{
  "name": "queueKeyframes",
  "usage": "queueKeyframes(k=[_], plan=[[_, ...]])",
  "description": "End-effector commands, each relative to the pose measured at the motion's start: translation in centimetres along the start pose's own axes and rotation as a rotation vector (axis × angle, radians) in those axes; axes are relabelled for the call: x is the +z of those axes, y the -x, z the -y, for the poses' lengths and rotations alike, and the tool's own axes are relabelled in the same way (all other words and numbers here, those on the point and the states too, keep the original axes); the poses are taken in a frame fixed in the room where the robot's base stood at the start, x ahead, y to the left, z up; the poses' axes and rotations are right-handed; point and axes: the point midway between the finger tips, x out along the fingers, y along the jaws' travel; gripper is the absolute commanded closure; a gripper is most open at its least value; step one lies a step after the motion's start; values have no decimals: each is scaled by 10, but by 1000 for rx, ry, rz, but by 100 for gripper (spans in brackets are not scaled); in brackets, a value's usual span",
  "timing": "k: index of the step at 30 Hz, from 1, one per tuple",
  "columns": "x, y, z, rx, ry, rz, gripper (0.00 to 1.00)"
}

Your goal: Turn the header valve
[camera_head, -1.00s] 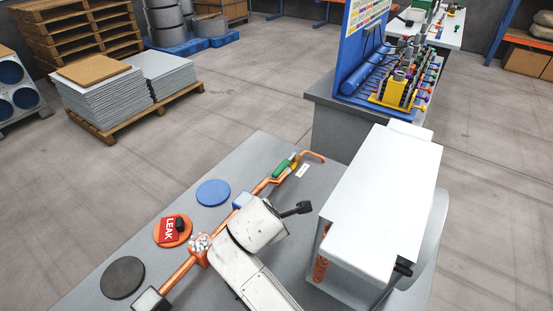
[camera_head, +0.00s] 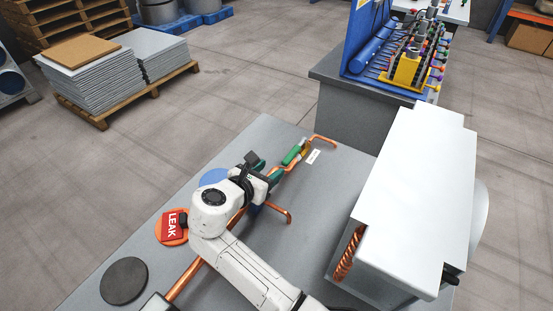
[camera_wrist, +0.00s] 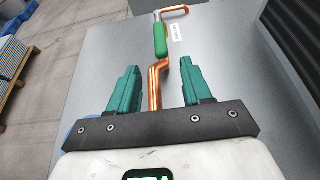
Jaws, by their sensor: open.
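A long green part (camera_head: 293,155), which looks like the header valve's handle, sits on a copper pipe (camera_head: 308,143) at the far end of the grey bench. It also shows in the wrist view (camera_wrist: 160,39), ahead of my gripper. My gripper (camera_head: 267,170) is over the pipe, short of the green part. In the wrist view its two teal fingers (camera_wrist: 158,72) stand apart, with the bent copper pipe running between them and nothing held. Part of the pipe is hidden under my arm and wrist.
A white label (camera_head: 313,156) lies beside the green part. A large white-topped unit (camera_head: 415,190) stands to the right. A red LEAK tag (camera_head: 170,225) lies on an orange disc, near a blue disc (camera_head: 214,177) and a black disc (camera_head: 123,281). The bench between pipe and unit is mostly clear.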

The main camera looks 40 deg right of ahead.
Motion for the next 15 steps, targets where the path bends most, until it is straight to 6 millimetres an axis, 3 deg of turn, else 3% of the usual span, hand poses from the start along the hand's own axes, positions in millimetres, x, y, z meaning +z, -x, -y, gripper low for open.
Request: queueKeyframes(k=[5, 15], plan=[[1, -18, 1, -4, 4, 2, 51], [1, -79, 1, -4, 2, 1, 51]])
